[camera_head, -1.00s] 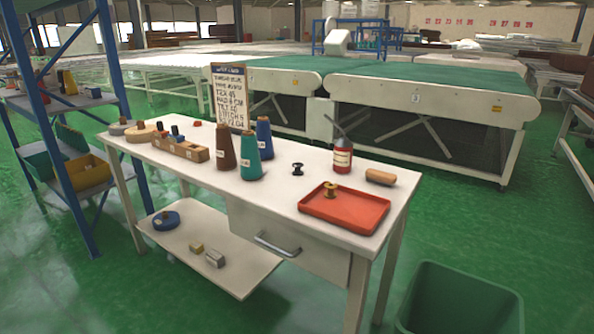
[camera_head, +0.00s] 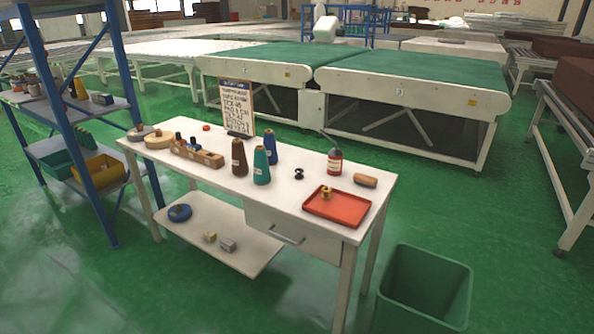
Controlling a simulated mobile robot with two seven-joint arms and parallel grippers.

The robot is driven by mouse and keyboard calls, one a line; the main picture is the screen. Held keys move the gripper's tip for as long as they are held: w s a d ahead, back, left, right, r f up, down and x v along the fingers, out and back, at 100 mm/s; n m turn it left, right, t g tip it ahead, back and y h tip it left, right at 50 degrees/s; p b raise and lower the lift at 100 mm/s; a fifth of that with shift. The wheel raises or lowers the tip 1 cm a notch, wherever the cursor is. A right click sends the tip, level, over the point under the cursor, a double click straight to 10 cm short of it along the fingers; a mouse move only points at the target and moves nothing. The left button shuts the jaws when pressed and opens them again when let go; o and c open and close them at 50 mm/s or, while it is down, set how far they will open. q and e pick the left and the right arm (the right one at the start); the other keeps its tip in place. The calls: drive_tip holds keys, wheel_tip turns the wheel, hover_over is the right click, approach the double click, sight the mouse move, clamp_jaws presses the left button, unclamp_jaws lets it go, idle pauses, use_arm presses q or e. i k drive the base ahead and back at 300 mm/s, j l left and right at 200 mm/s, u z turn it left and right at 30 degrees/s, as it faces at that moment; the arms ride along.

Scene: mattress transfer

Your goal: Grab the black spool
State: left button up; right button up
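The small black spool (camera_head: 299,174) stands upright on the white table (camera_head: 215,188), right of the thread cones and left of the red bottle. Nothing touches it. A gold spool (camera_head: 326,193) sits in the red tray (camera_head: 339,207), to the front right of the black one. Neither of my grippers is in view.
Brown, teal (camera_head: 261,165) and blue cones stand left of the spool; a red bottle (camera_head: 334,162) and a tan roll (camera_head: 366,180) stand right. A green bin (camera_head: 424,288) is on the floor at front right. A blue-framed shelf (camera_head: 85,130) stands left. Green floor is open in front.

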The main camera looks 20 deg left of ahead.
sight(299, 171)
drive_tip(key=i+j, duration=0.2)
drive_tip(key=j, duration=0.15)
drive_tip(key=i+j+z, duration=0.15)
drive_tip(key=j, duration=0.2)
drive_tip(key=i+j, duration=0.2)
drive_tip(key=j, duration=0.2)
drive_tip(key=i+j+z, duration=0.15)
drive_tip(key=j, duration=0.25)
drive_tip(key=i+j, duration=0.2)
drive_tip(key=j, duration=0.2)
drive_tip(key=i+j+z, duration=0.15)
drive_tip(key=j, duration=0.25)
